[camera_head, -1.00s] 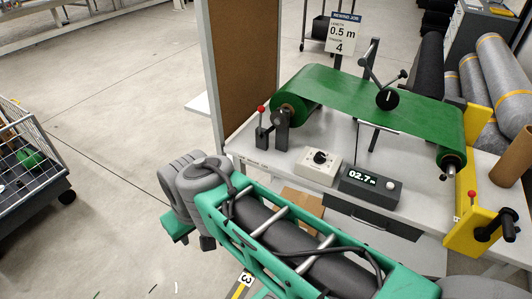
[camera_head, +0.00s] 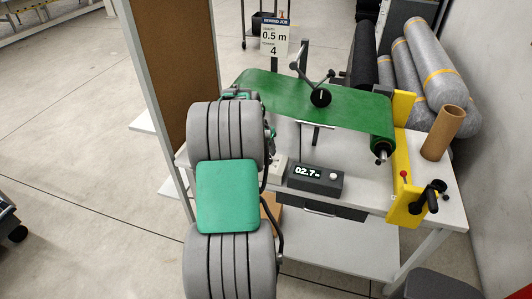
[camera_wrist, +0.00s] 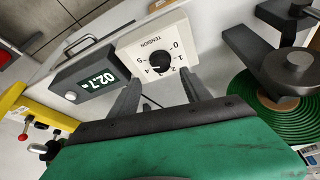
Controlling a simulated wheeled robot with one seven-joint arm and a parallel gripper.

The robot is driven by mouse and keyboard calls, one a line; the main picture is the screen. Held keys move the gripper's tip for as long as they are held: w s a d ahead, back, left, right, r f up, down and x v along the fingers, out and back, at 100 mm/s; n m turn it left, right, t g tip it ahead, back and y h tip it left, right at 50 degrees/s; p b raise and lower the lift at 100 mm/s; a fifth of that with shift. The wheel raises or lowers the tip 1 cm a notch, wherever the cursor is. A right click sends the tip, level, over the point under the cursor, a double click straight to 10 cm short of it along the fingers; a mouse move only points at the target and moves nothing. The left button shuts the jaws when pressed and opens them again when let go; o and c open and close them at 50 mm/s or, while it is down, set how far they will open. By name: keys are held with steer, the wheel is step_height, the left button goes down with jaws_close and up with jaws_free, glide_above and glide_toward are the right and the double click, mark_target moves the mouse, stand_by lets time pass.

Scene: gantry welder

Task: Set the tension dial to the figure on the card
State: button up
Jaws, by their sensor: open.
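The card (camera_head: 274,38) on a stand behind the bench reads rewind job, length 0.5 m, and 4 at the tension line. The white tension box (camera_wrist: 180,28) shows in the wrist view, its black dial knob (camera_wrist: 160,62) ringed by figures from 0 to 5. I cannot tell surely which figure the knob marks. My gripper (camera_wrist: 160,95) is open, its two dark fingers apart on the near side of the knob, with nothing held. In the head view my arm hides the gripper and most of the tension box, leaving only its right edge.
A dark counter box (camera_head: 315,176) reading 02.7 m sits beside the tension box. A green roll of sheet (camera_head: 340,108) spans the bench, with a yellow end stand (camera_head: 403,175) and crank at right. A brown board (camera_head: 165,60) stands at the left.

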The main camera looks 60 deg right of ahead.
mark_target(266, 157)
steer(key=p+x, duration=0.1)
steer(key=x, duration=0.6)
steer(key=shift+w+f, duration=0.1)
steer(key=shift+a, duration=0.1)
jaws_close()
